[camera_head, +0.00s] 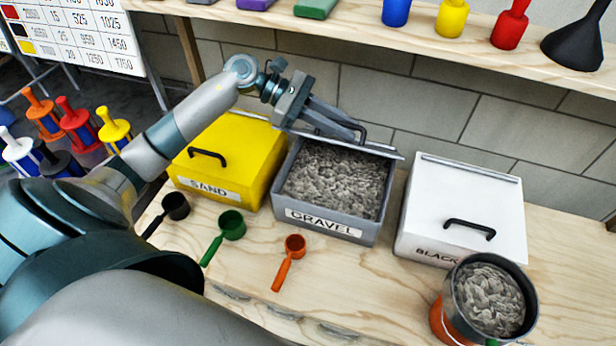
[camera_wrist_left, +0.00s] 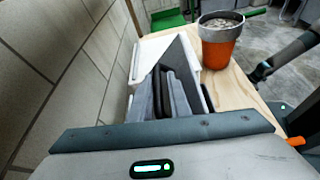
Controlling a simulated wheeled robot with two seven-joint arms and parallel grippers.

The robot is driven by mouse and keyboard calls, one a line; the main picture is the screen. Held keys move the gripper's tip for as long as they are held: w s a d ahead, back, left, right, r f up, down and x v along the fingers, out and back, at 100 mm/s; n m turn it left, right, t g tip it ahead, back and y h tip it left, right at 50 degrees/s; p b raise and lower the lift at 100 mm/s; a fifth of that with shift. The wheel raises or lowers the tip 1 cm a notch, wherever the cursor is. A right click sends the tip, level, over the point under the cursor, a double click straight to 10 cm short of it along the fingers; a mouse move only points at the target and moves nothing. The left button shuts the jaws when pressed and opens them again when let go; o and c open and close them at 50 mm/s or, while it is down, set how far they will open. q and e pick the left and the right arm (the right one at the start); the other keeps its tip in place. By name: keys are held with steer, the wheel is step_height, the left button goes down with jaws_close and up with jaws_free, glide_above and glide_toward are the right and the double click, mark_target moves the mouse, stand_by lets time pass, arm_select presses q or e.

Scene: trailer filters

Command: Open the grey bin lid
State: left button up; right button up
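The grey bin (camera_head: 325,226), labelled GRAVEL, stands between the yellow and white bins, and grey gravel (camera_head: 335,178) shows inside it. Its grey lid (camera_head: 384,152) is raised at the back and seen almost edge-on. The black lid handle (camera_head: 362,131) sticks up behind the lid's edge. My left gripper (camera_head: 352,131) reaches in from the left above the lid, its fingertips at the handle. In the left wrist view, the left fingers (camera_wrist_left: 168,92) are close together with dark parts between them; they look shut on the handle. My right gripper is not in view.
The yellow SAND bin (camera_head: 262,148) and white bin (camera_head: 470,190) are closed on both sides. A gravel-filled bucket (camera_head: 448,318) stands front right, and it also shows in the left wrist view (camera_wrist_left: 219,50). Black, green and orange scoops (camera_head: 294,245) lie in front. A shelf (camera_head: 400,35) and wall are behind.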

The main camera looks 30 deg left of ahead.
mark_target(339, 142)
arm_select(q)
steer(key=s+f, duration=0.1)
steer(key=s+f+m, duration=0.1)
steer(key=shift+s+d+f+t+p, duration=0.15)
steer(key=shift+s+d+t+p, duration=0.15)
steer(key=shift+d+t, duration=0.1)
steer(key=shift+s+d+f+m+t+p, duration=0.6)
steer(key=shift+s+f+m+t, duration=1.65)
steer(key=shift+f, duration=2.7)
steer(key=shift+m+g, duration=0.45)
steer(key=shift+m, duration=0.4)
steer(key=b+v, duration=0.2)
steer(key=v, duration=0.3)
steer(key=shift+s+f, duration=0.1)
steer(key=shift+s, duration=0.05)
